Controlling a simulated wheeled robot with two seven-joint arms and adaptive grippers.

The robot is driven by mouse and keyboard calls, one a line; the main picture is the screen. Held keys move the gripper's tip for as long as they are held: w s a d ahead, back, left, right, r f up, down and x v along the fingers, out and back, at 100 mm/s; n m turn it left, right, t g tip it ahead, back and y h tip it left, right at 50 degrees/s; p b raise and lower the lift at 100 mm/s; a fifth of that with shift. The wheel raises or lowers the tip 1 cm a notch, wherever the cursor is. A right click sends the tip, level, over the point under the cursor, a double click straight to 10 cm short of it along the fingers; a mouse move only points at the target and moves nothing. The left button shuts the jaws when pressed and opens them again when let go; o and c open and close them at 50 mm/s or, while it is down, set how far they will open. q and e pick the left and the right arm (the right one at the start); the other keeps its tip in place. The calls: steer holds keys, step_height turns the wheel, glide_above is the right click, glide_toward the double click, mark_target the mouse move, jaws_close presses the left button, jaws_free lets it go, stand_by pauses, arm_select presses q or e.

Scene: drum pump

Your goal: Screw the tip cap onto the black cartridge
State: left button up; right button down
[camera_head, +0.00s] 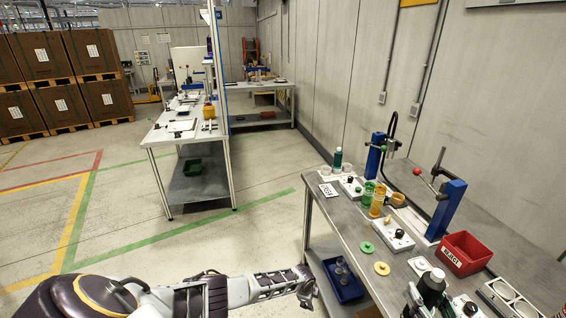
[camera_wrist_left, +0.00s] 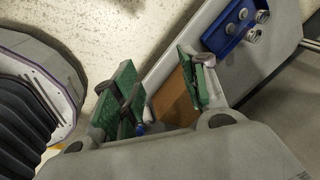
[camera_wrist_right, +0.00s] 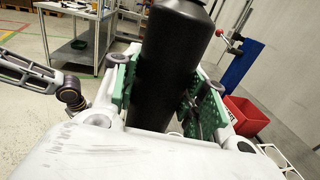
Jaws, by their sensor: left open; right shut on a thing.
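The black cartridge (camera_head: 432,284) stands upright in my right gripper over the near part of the right-hand workbench. In the right wrist view the cartridge (camera_wrist_right: 170,65) fills the space between the green-padded fingers of my right gripper (camera_wrist_right: 160,95), which is shut on it. My left gripper (camera_head: 307,286) is off the bench's left edge, apart from the cartridge. In the left wrist view my left gripper (camera_wrist_left: 160,95) is open, with nothing clearly held. I cannot pick out the tip cap with certainty.
The workbench (camera_head: 345,225) holds a green disc (camera_head: 367,247), a yellow disc (camera_head: 382,268), bottles, blue stands and a red reject bin (camera_head: 463,253). A blue bin (camera_head: 343,281) with metal pieces sits low by the bench's left side. Open floor lies left.

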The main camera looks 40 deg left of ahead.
arm_select(q)
steer(key=s+f+n, duration=0.4)
steer(key=s+f, duration=0.5)
steer(key=s, duration=0.2)
steer(key=s+f+n, duration=0.2)
steer(key=s+f, duration=0.2)
steer(key=s, duration=0.9)
steer(key=s+f+n+g, duration=0.1)
steer(key=s+f+n, duration=0.2)
steer(key=s, duration=1.1)
steer(key=s+f+n+g, duration=0.1)
steer(key=s+f+n, duration=0.2)
steer(key=s, duration=1)
step_height(320, 180, down, 3)
steer(key=shift+s+d+f+y, duration=0.15)
steer(key=shift+d+y, duration=0.05)
steer(key=shift+y, duration=0.1)
